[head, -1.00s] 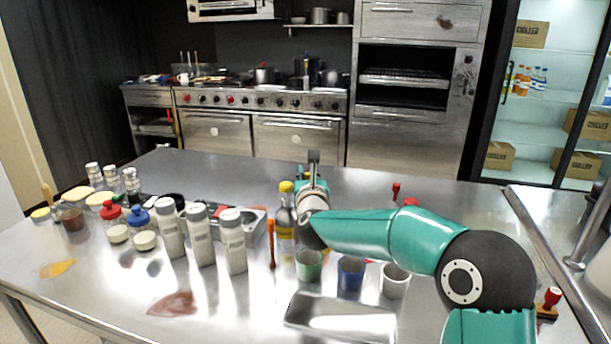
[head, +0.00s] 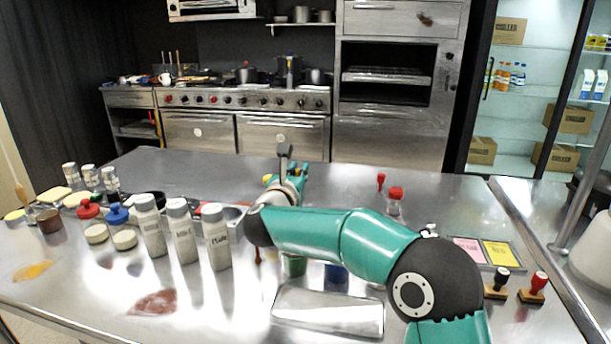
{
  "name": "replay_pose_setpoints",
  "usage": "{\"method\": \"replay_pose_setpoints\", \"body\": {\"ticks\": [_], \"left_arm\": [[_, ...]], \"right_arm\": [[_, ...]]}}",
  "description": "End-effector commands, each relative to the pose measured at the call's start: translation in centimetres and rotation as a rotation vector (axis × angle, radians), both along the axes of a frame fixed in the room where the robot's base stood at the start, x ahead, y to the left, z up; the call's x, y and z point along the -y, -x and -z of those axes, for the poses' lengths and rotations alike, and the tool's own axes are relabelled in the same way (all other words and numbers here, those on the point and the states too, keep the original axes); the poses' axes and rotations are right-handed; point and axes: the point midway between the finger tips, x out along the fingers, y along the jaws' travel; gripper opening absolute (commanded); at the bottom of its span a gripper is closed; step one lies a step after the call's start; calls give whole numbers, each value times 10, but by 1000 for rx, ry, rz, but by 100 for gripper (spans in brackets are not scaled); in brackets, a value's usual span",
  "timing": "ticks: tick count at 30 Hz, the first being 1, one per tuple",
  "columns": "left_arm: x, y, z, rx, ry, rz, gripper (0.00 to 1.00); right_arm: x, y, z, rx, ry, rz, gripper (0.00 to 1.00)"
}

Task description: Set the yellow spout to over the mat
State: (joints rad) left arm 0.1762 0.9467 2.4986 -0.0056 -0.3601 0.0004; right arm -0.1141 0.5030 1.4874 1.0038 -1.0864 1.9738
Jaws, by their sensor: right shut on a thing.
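A small yellow part, which I take for the yellow spout (head: 267,180), shows at the left side of my right gripper (head: 287,182). The right gripper is shut, at the middle of the steel counter. My own arm covers most of its fingers and whatever hangs below, so the exact grip is hidden. I cannot make out a mat for certain. My left gripper is not in view.
White labelled bottles (head: 181,232) stand to the left. A steel tray (head: 328,312) lies in front, with cups partly hidden behind my arm. Stamps (head: 535,288) and ink pads (head: 484,252) are at the right.

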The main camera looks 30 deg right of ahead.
Motion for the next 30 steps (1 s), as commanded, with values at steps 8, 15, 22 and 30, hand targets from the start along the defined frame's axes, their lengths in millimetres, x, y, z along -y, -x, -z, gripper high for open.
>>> {"method": "replay_pose_setpoints", "body": {"ticks": [8, 15, 22, 30], "left_arm": [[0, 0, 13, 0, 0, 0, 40], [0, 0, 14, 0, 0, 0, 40], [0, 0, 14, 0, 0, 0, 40], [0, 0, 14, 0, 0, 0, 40]], "right_arm": [[-4, 7, 2, 0, 0, 118, 0], [-4, 9, 0, -1, 1, 148, 0], [-4, 9, 0, -1, 1, 148, 0], [-4, 9, 0, 1, 1, 148, 28]]}}
